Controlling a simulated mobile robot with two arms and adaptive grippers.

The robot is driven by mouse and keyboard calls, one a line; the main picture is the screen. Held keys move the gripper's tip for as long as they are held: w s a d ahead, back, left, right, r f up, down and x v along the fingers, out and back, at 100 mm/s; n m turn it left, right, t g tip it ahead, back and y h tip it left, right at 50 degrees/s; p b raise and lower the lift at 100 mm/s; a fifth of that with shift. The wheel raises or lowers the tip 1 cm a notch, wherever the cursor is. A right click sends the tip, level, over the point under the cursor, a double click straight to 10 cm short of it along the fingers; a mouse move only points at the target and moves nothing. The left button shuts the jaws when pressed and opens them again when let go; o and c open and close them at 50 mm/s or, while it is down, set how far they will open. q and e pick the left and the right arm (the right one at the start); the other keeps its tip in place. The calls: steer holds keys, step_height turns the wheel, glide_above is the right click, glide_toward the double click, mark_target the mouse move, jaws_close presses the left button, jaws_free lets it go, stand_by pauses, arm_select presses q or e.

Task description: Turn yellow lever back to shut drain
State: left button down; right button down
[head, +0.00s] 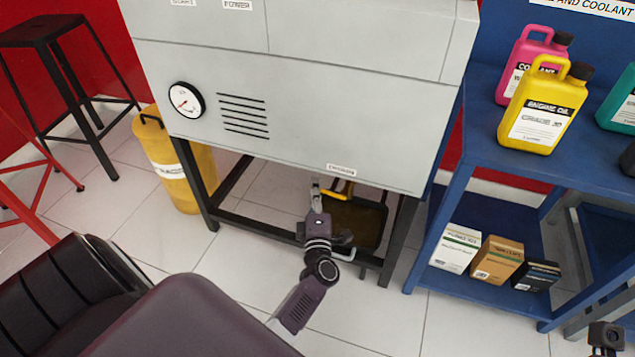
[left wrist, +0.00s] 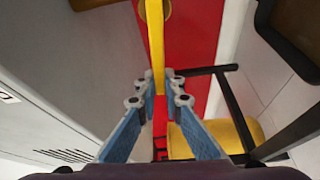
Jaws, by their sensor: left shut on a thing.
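The yellow lever (head: 345,190) sits under the lower front edge of the grey engine trainer (head: 310,120), just below a small white label (head: 341,170). My left gripper (head: 317,192) reaches up to it from below. In the left wrist view the yellow lever (left wrist: 155,45) runs down from the top edge to between the blue-padded fingers of my left gripper (left wrist: 158,85), which are closed on it. My right gripper is not identifiable in either view.
A dark brown, black-edged container (head: 357,225) stands under the trainer, behind my left wrist. Black frame legs (head: 398,240) flank the space. A yellow drum (head: 172,165) stands to the left. A blue shelf (head: 480,160) with bottles and boxes stands close on the right.

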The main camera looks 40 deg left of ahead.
arm_select(q)
steer(key=shift+d+f+n, duration=0.1)
steer(key=shift+f+n, duration=0.55)
steer(key=shift+n, duration=0.05)
steer(key=shift+g, duration=0.3)
steer(key=c, duration=2.1)
jaws_free()
steer(key=shift+o, duration=0.3)
steer(key=shift+r, duration=0.1)
